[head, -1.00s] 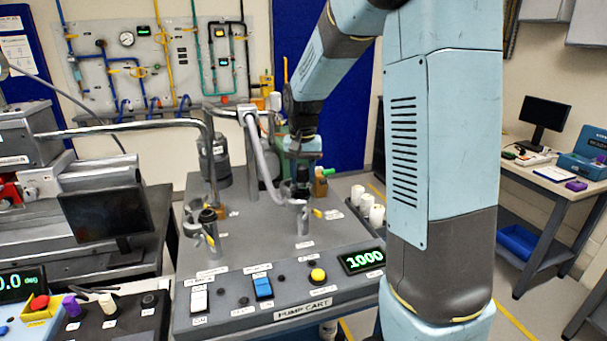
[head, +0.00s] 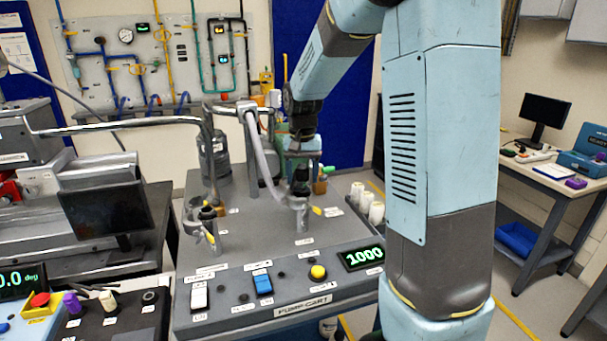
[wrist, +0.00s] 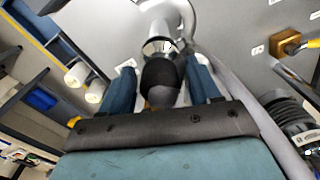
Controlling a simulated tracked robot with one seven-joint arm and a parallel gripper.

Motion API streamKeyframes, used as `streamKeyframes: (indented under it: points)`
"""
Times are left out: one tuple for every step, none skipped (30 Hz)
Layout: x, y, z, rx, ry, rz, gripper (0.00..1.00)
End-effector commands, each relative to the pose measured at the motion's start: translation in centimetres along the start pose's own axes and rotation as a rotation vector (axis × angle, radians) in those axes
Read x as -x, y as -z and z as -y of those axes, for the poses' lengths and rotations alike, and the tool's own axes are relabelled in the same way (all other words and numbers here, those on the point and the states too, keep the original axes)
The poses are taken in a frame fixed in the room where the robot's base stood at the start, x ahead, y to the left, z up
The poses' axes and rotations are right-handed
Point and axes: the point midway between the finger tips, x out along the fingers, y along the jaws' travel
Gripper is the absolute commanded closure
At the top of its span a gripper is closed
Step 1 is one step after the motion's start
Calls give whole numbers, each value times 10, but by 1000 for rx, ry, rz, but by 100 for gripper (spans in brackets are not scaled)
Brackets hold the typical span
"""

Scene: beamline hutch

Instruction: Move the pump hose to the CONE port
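The grey pump hose (head: 262,160) hangs from a post on the pump cart (head: 245,235). Its end, with a black grip (head: 301,180), sits upright at the right-hand metal port (head: 303,222). My gripper (head: 302,160) points down over this grip. In the wrist view its two blue fingers (wrist: 158,72) stand either side of the black grip (wrist: 160,75), with narrow gaps seeming to show. A metal fitting (wrist: 158,46) lies beyond. A second port with a yellow lever (head: 208,236) stands at the left. Port labels are too small to read, so I cannot tell which is CONE.
A bent metal pipe (head: 120,126) reaches in from the left above the cart. White cylinders (head: 376,213) stand at the cart's right edge. Cart top between the two ports is clear.

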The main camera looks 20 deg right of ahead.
Motion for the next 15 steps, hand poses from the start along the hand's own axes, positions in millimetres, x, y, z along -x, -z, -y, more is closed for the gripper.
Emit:
streamKeyframes:
  points:
    - [0,0,0,0,0,0,33]
    - [0,0,0,0,0,0,31]
    - [0,0,0,0,0,0,31]
    - [0,0,0,0,0,0,31]
    - [0,0,0,0,0,0,31]
    - [0,0,0,0,0,0,31]
    - [0,0,0,0,0,1,31]
    - [0,0,0,0,0,0,31]
    - [0,0,0,0,0,0,31]
    - [1,0,0,0,0,0,31]
    - [2,0,0,0,0,0,31]
    - [5,0,0,0,0,0,31]
    - [8,0,0,0,0,-1,31]
    - [11,0,0,0,1,-2,31]
    - [16,1,0,0,1,-3,31]
